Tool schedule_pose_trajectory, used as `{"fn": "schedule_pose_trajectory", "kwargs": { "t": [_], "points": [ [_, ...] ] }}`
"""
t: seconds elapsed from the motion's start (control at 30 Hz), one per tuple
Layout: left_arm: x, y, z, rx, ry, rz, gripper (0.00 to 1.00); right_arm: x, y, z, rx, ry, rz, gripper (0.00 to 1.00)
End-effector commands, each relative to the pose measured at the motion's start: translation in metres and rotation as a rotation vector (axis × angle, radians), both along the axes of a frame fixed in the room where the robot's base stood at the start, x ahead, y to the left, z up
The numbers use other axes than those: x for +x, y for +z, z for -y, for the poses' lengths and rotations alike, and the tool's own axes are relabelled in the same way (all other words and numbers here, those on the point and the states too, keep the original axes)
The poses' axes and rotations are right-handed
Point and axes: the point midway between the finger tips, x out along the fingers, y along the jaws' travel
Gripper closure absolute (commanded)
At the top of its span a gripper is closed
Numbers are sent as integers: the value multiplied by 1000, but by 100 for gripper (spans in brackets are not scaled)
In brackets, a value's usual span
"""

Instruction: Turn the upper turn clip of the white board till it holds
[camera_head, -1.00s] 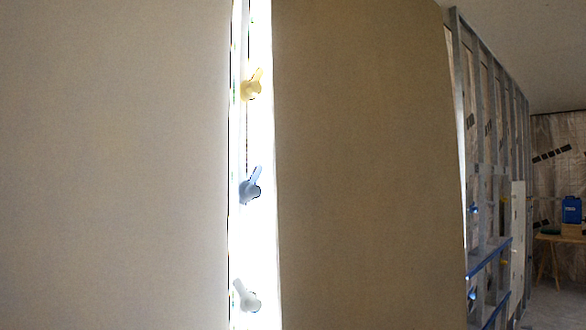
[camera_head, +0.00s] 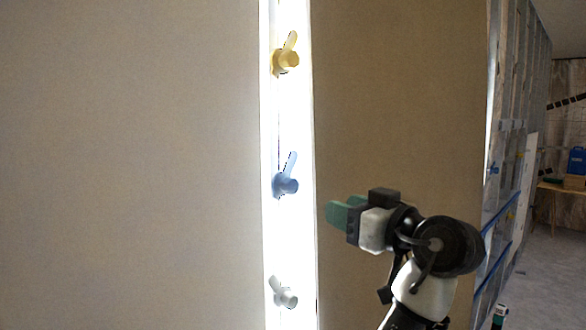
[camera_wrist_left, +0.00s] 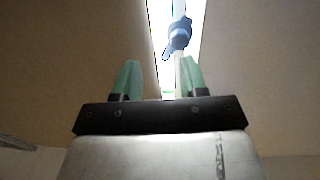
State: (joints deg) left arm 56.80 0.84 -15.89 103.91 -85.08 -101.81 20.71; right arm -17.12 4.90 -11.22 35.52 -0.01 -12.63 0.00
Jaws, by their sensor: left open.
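Three turn clips sit one above another on the bright strip between two boards. The top one is yellow (camera_head: 287,59) and the middle one is blue (camera_head: 286,185); both levers point up and slightly right. The bottom one is white (camera_head: 284,293), its lever pointing up and left. My left gripper (camera_head: 338,213), with green fingers, is open and empty, right of and a little below the blue clip in the head view. In the left wrist view, the blue clip (camera_wrist_left: 179,38) is beyond the open fingers (camera_wrist_left: 160,75), not touched.
A large pale board (camera_head: 130,165) fills the left and a brown board (camera_head: 400,110) stands right of the strip. Farther right are a metal stud frame (camera_head: 508,150), open floor (camera_head: 545,265) and a table (camera_head: 560,188) with a blue container (camera_head: 577,160).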

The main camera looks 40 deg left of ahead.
Motion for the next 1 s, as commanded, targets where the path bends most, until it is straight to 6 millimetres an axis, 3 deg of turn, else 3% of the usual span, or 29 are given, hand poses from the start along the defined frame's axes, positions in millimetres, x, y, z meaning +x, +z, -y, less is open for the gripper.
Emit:
{"fn": "schedule_pose_trajectory", "kwargs": {
  "t": [0.03,0.2,0.7,1.0],
  "points": [
    [-12,16,0,-13,27,51,57,-1,4,0,1,1,-1,57],
    [-25,30,-6,-31,68,112,57,-2,10,-2,3,3,-3,57],
    [-17,31,-91,-27,67,102,57,-2,56,-9,12,2,-3,57],
    [-15,27,-107,-28,63,106,57,-2,61,-8,11,2,-2,57]
  ]
}}
